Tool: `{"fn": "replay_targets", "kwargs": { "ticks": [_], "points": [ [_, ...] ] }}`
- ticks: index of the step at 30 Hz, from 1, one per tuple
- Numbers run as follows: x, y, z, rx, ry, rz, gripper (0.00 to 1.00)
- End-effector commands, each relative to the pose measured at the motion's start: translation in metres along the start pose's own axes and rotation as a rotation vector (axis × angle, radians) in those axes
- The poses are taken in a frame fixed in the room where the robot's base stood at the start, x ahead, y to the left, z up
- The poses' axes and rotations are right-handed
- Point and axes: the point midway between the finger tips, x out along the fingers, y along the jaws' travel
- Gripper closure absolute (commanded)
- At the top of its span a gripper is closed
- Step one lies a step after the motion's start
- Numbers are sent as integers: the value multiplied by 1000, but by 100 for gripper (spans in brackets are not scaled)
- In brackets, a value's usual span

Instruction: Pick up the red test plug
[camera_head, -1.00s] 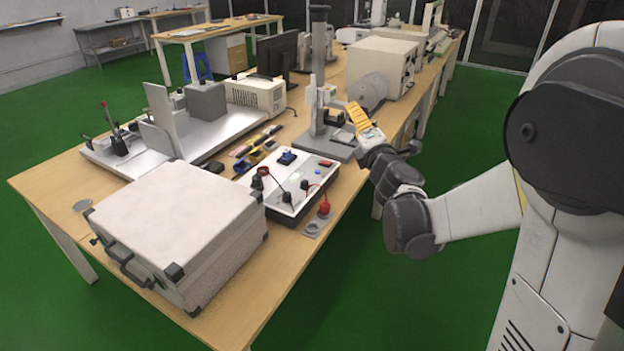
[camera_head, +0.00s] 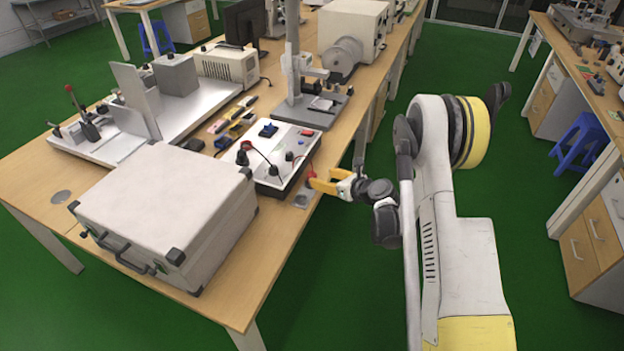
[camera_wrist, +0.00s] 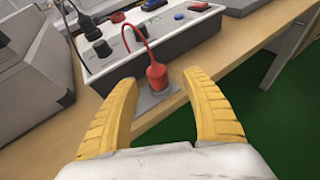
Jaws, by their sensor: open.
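The red test plug (camera_wrist: 156,75) stands upright in front of the white test box, with a red cable running from its top to the box. It shows between and beyond the fingers in the wrist view. In the head view the red plug (camera_head: 311,172) is small, just left of the fingertips. My gripper (camera_wrist: 160,92) has its yellow fingers spread wide with nothing between them. In the head view my gripper (camera_head: 316,179) is at the table's right edge, pointing left at the plug. The plug's lower end meets a grey plate (camera_wrist: 152,100) on the table.
The white test box (camera_head: 276,175) with black plugs and cables lies just behind the plug. A large silver case (camera_head: 165,200) stands to the left. A grey stand (camera_head: 310,108) is farther back. Open floor lies right of the table edge.

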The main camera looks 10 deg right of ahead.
Motion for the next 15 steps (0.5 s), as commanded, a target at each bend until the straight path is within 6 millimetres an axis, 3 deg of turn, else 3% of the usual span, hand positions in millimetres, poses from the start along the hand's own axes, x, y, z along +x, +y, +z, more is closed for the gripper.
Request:
{"fn": "replay_targets", "kwargs": {
  "ticks": [5,15],
  "points": [
    [12,1,-1,0,-1,0,44],
    [56,6,0,2,-1,-1,44]
  ]
}}
